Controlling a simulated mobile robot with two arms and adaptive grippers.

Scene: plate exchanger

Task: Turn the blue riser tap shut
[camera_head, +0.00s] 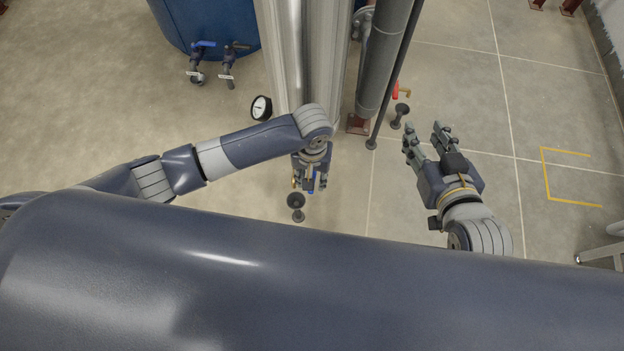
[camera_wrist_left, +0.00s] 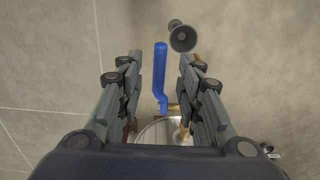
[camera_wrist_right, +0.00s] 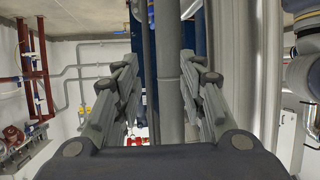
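The blue riser tap's lever (camera_wrist_left: 160,75) stands between the two fingers of my left gripper (camera_wrist_left: 160,64) in the left wrist view. A gap shows on both sides of the lever. Brass (camera_wrist_left: 173,108) shows near its lower end. In the head view, my left gripper (camera_head: 311,178) is low beside the shiny steel column, with only a speck of the blue lever (camera_head: 310,193) showing and the rest hidden. My right gripper (camera_head: 425,139) is open and empty, right of the grey pipes; it also shows open in the right wrist view (camera_wrist_right: 158,62).
The steel column (camera_head: 302,55) and grey pipe (camera_head: 385,60) stand between my arms. A dial gauge (camera_head: 261,108) is left of the column. A blue tank (camera_head: 212,20) has blue-handled and dark-handled taps. A dark stub (camera_wrist_left: 182,37) lies beyond the lever. Floor at right is mostly clear.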

